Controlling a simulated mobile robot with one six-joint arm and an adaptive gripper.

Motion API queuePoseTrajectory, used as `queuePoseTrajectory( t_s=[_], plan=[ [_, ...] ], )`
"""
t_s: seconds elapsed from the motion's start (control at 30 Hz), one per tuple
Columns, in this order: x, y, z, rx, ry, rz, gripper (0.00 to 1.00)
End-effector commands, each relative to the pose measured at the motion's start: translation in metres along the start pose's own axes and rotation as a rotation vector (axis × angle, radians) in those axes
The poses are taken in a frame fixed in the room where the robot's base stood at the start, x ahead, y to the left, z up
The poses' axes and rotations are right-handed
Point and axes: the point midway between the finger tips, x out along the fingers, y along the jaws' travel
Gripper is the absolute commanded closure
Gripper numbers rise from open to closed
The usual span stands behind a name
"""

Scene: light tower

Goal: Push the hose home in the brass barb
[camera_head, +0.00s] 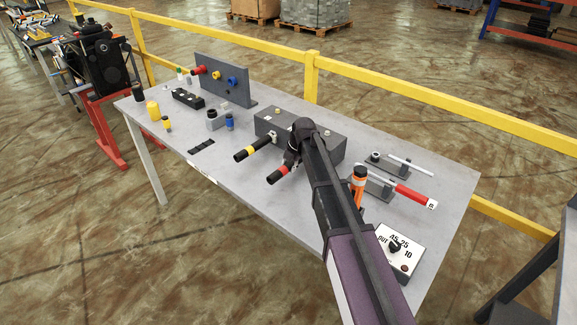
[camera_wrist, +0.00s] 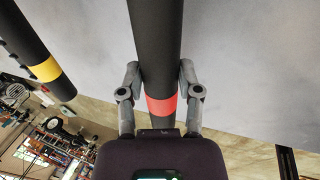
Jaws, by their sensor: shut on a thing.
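A black hose with a red band (camera_head: 278,175) sticks out towards the table's front edge from the grey block (camera_head: 335,140). It also fills the middle of the wrist view (camera_wrist: 155,45). My gripper (camera_head: 291,160) is shut on this hose, with one finger on each side, close to the red band. A second black hose with a yellow band (camera_head: 248,152) lies to its left, apart from my gripper; it shows at the left of the wrist view (camera_wrist: 40,65). My gripper and arm hide where the red-banded hose meets the block. I cannot make out its brass barb.
An orange bottle-like thing (camera_head: 358,180), a red-handled tool (camera_head: 412,194) and a white dial box (camera_head: 398,248) stand to the right. A grey upright panel (camera_head: 225,82) and small parts stand to the left. The table's (camera_head: 250,190) front strip is mostly bare.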

Motion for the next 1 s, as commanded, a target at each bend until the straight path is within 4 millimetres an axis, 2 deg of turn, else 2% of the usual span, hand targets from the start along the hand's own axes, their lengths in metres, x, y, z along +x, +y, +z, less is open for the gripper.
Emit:
queuePoseTrajectory(
  t_s=[0.17, 0.2, 0.3, 0.33, 0.77, 1.0],
  plan=[
    [0.000, 0.000, 0.003, 0.000, -0.004, 0.001, 1.00],
    [0.000, 0.000, 0.003, 0.000, -0.004, 0.001, 0.49],
    [0.000, 0.000, 0.003, 0.000, -0.004, 0.001, 0.19],
    [0.000, 0.000, 0.003, 0.000, -0.004, 0.001, 0.15],
    [0.000, 0.000, 0.002, 0.000, -0.003, 0.000, 0.15],
    [0.000, -0.001, -0.008, 0.000, -0.003, 0.000, 0.15]
  ],
)
